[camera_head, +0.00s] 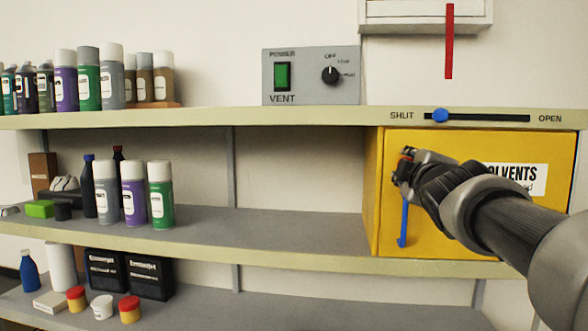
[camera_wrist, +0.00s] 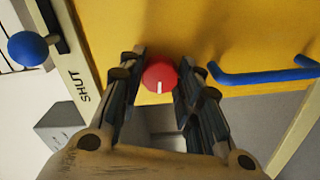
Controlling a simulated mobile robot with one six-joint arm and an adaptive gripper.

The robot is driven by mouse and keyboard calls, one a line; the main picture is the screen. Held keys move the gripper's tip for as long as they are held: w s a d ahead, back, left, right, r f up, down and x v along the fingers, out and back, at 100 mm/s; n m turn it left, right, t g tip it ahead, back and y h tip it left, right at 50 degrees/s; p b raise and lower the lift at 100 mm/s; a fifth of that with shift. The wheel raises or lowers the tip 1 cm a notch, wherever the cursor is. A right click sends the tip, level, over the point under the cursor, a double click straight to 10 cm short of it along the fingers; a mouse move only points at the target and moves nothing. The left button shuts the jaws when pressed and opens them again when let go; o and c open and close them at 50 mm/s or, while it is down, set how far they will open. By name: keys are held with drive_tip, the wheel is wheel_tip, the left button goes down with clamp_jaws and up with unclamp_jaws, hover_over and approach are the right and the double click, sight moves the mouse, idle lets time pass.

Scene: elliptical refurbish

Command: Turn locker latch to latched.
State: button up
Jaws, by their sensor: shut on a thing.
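The yellow locker (camera_head: 470,225) labelled SOLVENTS stands at the right of the middle shelf, its door closed. Its latch is a round red knob (camera_wrist: 160,76) with a white mark, which points down in the wrist view. My gripper (camera_head: 408,168) is at the upper left of the locker door, its fingers on both sides of the red knob and shut on it. In the head view my fingers mostly hide the knob. A blue door handle (camera_head: 404,224) is just below my gripper; it also shows at the right in the wrist view (camera_wrist: 265,75).
A slider with a blue knob (camera_head: 439,115), marked SHUT and OPEN, is on the shelf edge above the locker, at its SHUT end. A grey VENT box (camera_head: 310,76) stands on the top shelf. Spray cans (camera_head: 133,194) stand at left.

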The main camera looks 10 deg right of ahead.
drive_tip(key=shift+n, duration=0.8)
drive_tip(key=o, duration=1.1)
drive_tip(key=shift+v, duration=3.8)
